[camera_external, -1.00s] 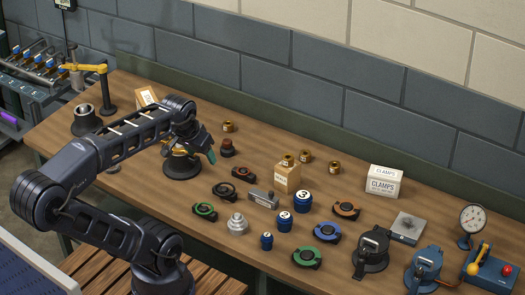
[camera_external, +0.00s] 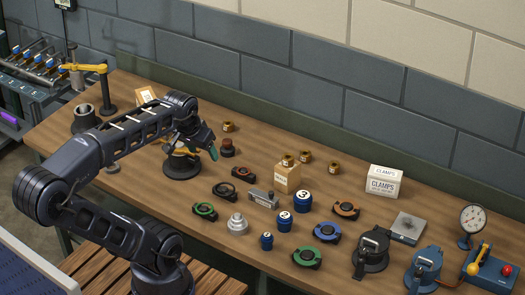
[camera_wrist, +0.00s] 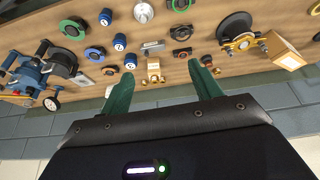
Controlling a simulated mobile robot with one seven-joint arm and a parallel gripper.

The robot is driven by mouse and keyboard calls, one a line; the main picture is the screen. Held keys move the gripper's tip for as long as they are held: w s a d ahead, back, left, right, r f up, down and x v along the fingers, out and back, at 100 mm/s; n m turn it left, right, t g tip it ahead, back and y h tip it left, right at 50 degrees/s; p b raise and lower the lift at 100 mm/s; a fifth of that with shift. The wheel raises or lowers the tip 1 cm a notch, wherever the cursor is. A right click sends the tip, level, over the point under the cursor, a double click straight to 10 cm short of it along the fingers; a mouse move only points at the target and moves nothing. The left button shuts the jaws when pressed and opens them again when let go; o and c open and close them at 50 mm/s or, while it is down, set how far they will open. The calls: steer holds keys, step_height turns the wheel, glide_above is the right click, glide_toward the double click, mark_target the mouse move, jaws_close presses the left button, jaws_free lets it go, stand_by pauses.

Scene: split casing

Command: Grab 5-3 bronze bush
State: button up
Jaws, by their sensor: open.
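Several small bronze bushes stand on the bench in the outside view. One bush (camera_external: 228,127) stands alone at the back, right of my gripper. Another bush (camera_external: 288,160) sits on a wooden block (camera_external: 288,180). Two more, a middle bush (camera_external: 305,156) and a right bush (camera_external: 333,167), stand behind and right of the block. Their markings are too small to read. My gripper (camera_external: 208,149) is open and empty above the bench, left of them all. In the wrist view, its green fingers (camera_wrist: 163,90) are spread apart, with bronze bushes (camera_wrist: 154,79) beyond the gap.
A dark red knobbed piece (camera_external: 227,147) stands close to my gripper's right. A black round stand (camera_external: 182,164) is below the gripper. Blue numbered weights (camera_external: 304,201) and ring clamps (camera_external: 346,210) spread in front. A white clamps box (camera_external: 384,181) stands at the right rear.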

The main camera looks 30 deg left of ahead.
steer(key=w+a+r+n+g, duration=0.1)
steer(key=w+a+r+n, duration=0.15)
steer(key=w, duration=0.55)
steer(key=w+a+r+n, duration=0.1)
steer(key=w+a+n, duration=0.15)
steer(key=w, duration=0.45)
steer(key=n+g, duration=0.4)
steer(key=n, duration=1.1)
glide_above(228, 123)
step_height(228, 123, down, 27)
steer(key=shift+s+d+f, duration=0.1)
steer(key=shift+f, duration=1.6)
steer(key=shift+s+d+f, duration=0.1)
steer(key=shift+s+f, duration=0.05)
steer(key=shift+f, duration=1.55)
steer(key=shift+s+d+f, duration=0.1)
steer(key=shift+f, duration=1.6)
steer(key=c, duration=1.3)
